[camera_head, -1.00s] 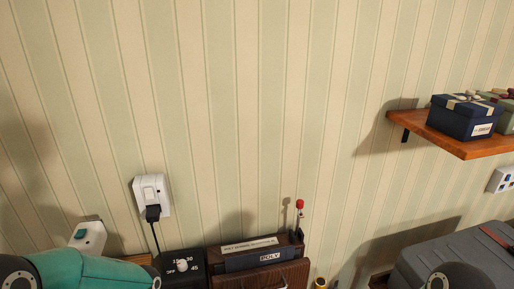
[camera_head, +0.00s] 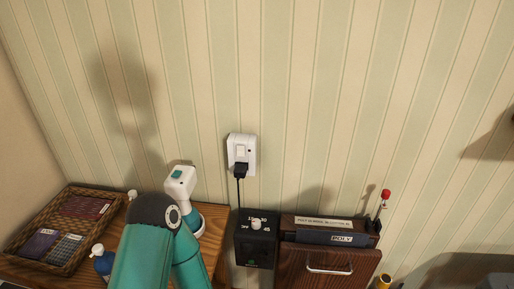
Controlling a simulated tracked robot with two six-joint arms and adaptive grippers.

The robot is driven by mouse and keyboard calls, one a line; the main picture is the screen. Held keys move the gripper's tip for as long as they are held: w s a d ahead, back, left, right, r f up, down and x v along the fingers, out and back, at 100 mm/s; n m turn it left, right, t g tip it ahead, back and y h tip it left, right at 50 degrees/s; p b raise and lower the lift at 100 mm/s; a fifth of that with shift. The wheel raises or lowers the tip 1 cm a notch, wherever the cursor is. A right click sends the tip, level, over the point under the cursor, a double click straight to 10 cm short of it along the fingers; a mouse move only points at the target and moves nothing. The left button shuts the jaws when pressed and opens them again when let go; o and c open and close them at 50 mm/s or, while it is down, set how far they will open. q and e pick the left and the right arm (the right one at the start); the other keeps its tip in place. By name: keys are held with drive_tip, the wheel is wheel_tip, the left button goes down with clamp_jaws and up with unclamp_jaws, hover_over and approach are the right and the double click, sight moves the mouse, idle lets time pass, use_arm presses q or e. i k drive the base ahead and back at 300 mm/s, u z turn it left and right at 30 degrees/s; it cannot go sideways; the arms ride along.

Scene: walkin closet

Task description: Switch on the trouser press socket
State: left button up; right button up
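The white wall socket (camera_head: 238,141) is on the striped wall near the middle of the head view, with a pale rocker switch. I cannot tell the switch's position. A black plug (camera_head: 240,169) sits in its lower part, and its cable runs down to a black timer box (camera_head: 257,247) with a white dial. The wooden trouser press (camera_head: 328,265) stands right of the box, with a "POLY" label. My teal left arm shows at lower left, with its dark joint below and left of the socket. Neither gripper is in view.
A white and teal handheld appliance (camera_head: 181,181) stands on the wooden table (camera_head: 213,240), close behind my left arm. A wicker tray (camera_head: 72,193) and a blue bottle (camera_head: 102,262) are left. A red-tipped rod (camera_head: 384,199) rises beside the press. The wall around the socket is clear.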

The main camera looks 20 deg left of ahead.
sight(240, 149)
drive_tip(key=z, duration=2.1)
drive_tip(key=i, duration=0.1)
drive_tip(key=u, duration=3.15)
drive_tip(key=k, duration=0.9)
drive_tip(key=z, duration=0.45)
drive_tip(key=i, duration=1)
drive_tip(key=z, duration=0.1)
